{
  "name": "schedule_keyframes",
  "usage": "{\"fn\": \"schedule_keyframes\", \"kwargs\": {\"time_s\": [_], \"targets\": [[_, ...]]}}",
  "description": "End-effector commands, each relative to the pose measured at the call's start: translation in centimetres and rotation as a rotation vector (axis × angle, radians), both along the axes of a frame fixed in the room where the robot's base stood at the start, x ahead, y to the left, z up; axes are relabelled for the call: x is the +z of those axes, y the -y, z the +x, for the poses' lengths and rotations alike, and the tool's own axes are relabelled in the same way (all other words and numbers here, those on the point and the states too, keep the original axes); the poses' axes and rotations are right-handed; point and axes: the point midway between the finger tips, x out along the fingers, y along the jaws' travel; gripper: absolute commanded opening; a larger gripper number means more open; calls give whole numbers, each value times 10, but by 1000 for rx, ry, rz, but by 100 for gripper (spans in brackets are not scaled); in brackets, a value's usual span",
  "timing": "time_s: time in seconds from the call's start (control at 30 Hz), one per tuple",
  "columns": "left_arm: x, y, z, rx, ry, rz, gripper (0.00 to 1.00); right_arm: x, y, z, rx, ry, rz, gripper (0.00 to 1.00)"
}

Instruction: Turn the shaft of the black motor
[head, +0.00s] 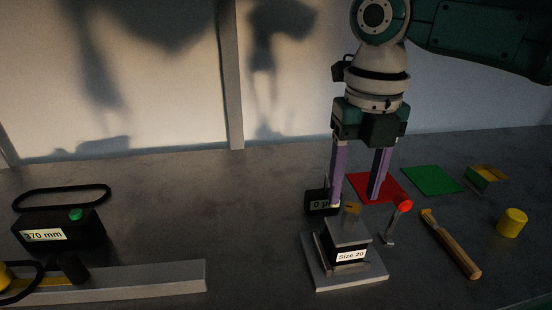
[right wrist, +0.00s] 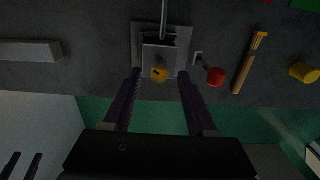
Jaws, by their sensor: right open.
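No part is labelled as a motor. A black block (head: 344,247) labelled "Size 20" stands on a grey base plate (head: 320,279), with a grey plate on top. A short brass-coloured knob (head: 351,208) rises from that top; it also shows in the right wrist view (right wrist: 159,73). I cannot tell for sure whether it is the motor's shaft. My right gripper (head: 356,200) is open and points down, its purple fingers above and slightly behind the block. In the right wrist view the knob appears between the fingertips (right wrist: 158,73), with gaps on both sides.
A red-ball lever (head: 403,203) stands close right of the block, a small black display (head: 317,203) behind it. A wooden-handled tool (head: 455,247) and yellow cylinder (head: 511,222) lie right. A black "370 mm" box (head: 75,232) and grey rail (head: 150,279) are left; bench between is clear.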

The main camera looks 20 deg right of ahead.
Motion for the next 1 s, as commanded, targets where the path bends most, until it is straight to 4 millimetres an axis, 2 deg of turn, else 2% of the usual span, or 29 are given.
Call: {"fn": "schedule_keyframes", "kwargs": {"time_s": [0.1,0.3,0.77,0.87,1.0], "targets": [[0,1,0,2,0,-3,75,26,0,1,1,4,0,57],[-1,1,0,2,1,-3,75,51,0,0,0,1,0,57],[-1,-1,0,-2,0,3,75,56,0,-1,-36,0,-1,57],[-1,-1,0,-4,0,5,75,56,-1,-2,-174,3,-2,57],[-2,-2,0,-5,0,8,75,57,-5,-6,-543,7,-1,57]]}}
